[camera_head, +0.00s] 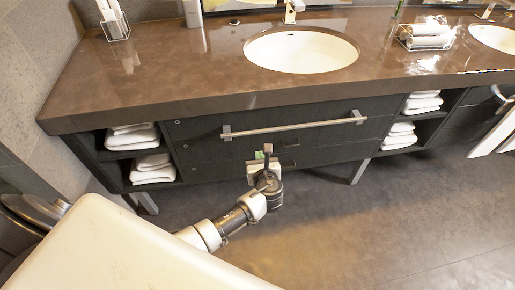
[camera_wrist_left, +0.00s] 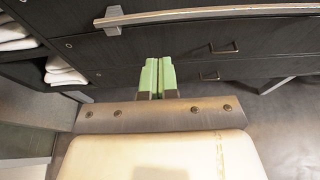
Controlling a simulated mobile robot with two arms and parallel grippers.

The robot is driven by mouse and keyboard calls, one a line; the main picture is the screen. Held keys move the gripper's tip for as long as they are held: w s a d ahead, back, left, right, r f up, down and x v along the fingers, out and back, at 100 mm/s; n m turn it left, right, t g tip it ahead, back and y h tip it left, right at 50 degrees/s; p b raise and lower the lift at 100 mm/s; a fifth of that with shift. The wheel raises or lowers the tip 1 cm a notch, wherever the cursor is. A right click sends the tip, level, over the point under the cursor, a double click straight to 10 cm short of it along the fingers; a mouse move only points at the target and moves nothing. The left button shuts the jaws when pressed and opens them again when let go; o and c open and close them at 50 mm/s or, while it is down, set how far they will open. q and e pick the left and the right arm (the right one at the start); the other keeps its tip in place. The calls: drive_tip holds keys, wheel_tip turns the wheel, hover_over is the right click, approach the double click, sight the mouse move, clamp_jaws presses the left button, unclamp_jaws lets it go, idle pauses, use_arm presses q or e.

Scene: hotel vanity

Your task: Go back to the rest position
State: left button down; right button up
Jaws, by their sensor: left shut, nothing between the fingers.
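My left gripper (camera_head: 266,151) is in front of the dark vanity drawers, below the long metal bar handle. In the left wrist view, its green fingers (camera_wrist_left: 157,76) are together with nothing between them. The gripper looks apart from the drawer front, though the exact gap is hard to tell. My right gripper is not in either view.
The dark vanity (camera_head: 205,155) has a brown countertop (camera_head: 200,75) with a white sink (camera_head: 300,51). The bar handle (camera_head: 290,127) runs along its front. Folded white towels (camera_head: 152,168) fill side shelves. The grey floor (camera_head: 400,215) in front is clear.

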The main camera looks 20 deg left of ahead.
use_arm(q)
drive_tip(key=s+f+n+g+h, duration=0.25)
drive_tip(key=s+f+n, duration=0.25)
drive_tip(key=s+f, duration=0.5)
drive_tip(key=s+f+n+g+h, duration=0.2)
drive_tip(key=s+f+n+g, duration=0.25)
drive_tip(key=s+f, duration=0.6)
drive_tip(key=s+f+n+g+h, duration=0.1)
drive_tip(key=s+f+n, duration=0.3)
drive_tip(key=s, duration=0.4)
drive_tip(key=s+a+f+n+g+h, duration=0.1)
drive_tip(key=s+f+n, duration=0.4)
drive_tip(key=s+n, duration=0.2)
drive_tip(key=s+f+n+g+h, duration=0.1)
drive_tip(key=s+f+n, duration=0.4)
drive_tip(key=s, duration=0.5)
drive_tip(key=shift+s+a+n+g, duration=0.4)
drive_tip(key=shift+n+g, duration=0.1)
drive_tip(key=shift+n, duration=0.05)
drive_tip(key=shift+h, duration=0.25)
